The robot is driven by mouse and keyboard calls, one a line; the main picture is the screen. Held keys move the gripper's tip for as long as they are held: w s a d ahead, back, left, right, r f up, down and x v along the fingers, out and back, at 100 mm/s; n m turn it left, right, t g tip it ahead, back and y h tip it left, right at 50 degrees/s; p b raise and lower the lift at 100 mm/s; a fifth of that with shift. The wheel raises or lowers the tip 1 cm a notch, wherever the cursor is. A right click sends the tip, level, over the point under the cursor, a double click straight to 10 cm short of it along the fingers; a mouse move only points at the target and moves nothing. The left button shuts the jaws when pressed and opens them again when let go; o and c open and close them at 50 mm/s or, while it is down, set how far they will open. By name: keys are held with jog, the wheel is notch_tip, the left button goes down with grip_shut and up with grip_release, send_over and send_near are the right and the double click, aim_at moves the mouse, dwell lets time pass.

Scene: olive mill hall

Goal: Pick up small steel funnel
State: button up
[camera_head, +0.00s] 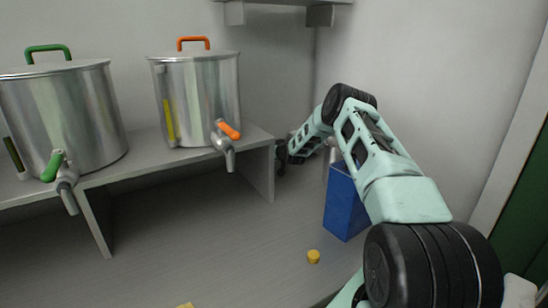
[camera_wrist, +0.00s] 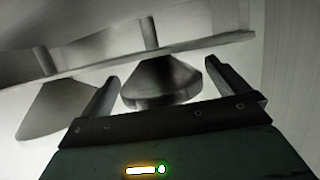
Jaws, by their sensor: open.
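In the wrist view, a small grey steel funnel (camera_wrist: 160,82) shows between the two fingers of my gripper (camera_wrist: 161,70). Its wide end faces the gripper's palm and its narrow stem points up in the picture, past a pale rack strip (camera_wrist: 225,42). My gripper is open, with a finger on each side of the funnel; I cannot tell whether either touches it. A larger, paler funnel (camera_wrist: 58,108) hangs from the same strip to the left, partly behind the left finger. In the head view, my gripper (camera_head: 283,157) is small and dark near the back wall, and I cannot make out the funnel there.
Two steel tanks with taps, one green-handled (camera_head: 62,115) and one orange-handled (camera_head: 198,98), stand on a raised shelf (camera_head: 262,137) at left. A blue box (camera_head: 345,205) is beneath my arm. A yellow cap (camera_head: 313,256) lies on the counter (camera_head: 215,235), whose middle is mostly clear.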

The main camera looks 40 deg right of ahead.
jog(key=shift+w+d, duration=0.1)
jog(key=shift+w, duration=0.2)
jog(key=c, duration=0.9)
